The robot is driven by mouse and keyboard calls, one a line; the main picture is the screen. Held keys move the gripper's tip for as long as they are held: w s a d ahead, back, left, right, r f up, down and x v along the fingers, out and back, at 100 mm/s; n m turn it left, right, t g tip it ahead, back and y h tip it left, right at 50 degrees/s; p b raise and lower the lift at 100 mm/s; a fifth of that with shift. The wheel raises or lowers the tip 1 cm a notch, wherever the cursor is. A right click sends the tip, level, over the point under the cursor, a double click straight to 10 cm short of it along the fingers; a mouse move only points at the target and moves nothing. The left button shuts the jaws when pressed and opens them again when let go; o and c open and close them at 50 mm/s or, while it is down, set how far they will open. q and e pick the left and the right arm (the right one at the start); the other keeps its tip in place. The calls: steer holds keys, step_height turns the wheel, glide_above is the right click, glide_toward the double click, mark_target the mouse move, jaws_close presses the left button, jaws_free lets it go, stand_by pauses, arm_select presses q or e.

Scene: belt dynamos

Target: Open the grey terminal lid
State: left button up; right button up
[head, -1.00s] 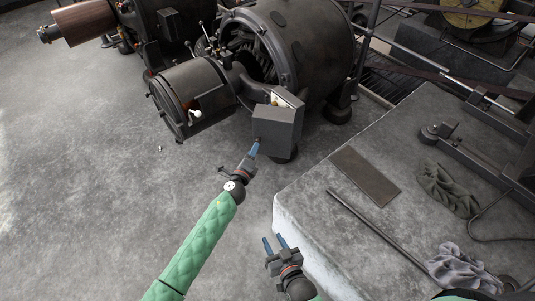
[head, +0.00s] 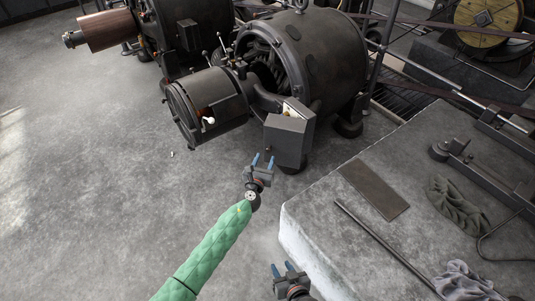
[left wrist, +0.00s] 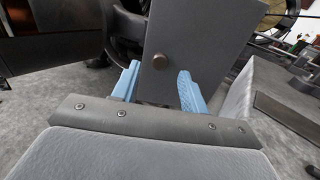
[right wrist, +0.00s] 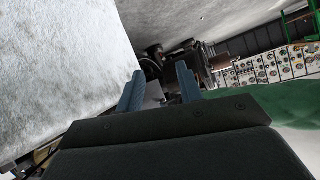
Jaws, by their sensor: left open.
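The grey terminal lid (head: 288,137) is the flat front of the box at the dynamo's lower end. A pale interior with a yellow spot (head: 291,110) shows above its upper edge. My left gripper (head: 263,161) is open and empty, just below and in front of the lid's lower left part. My right gripper (head: 283,270) is open and empty, low beside the stone block.
The dynamo (head: 310,55) stands behind the box, with a cylindrical end housing (head: 212,105) at its left. A raised stone block (head: 330,225) to the right carries a metal plate (head: 374,189), a long rod and cloths. The floor at left is clear.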

mark_target(268, 151)
arm_select(q)
steer(key=x, duration=0.4)
steer(key=shift+w+b, duration=0.25)
steer(key=shift+b, duration=0.05)
arm_select(e)
steer(key=w+r+t, duration=0.2)
steer(key=w+r, duration=0.1)
steer(key=r, duration=0.4)
steer(key=shift+w+a+t, duration=0.2)
steer(key=shift+w+t, duration=0.1)
steer(key=shift+w, duration=0.1)
arm_select(q)
jaws_close()
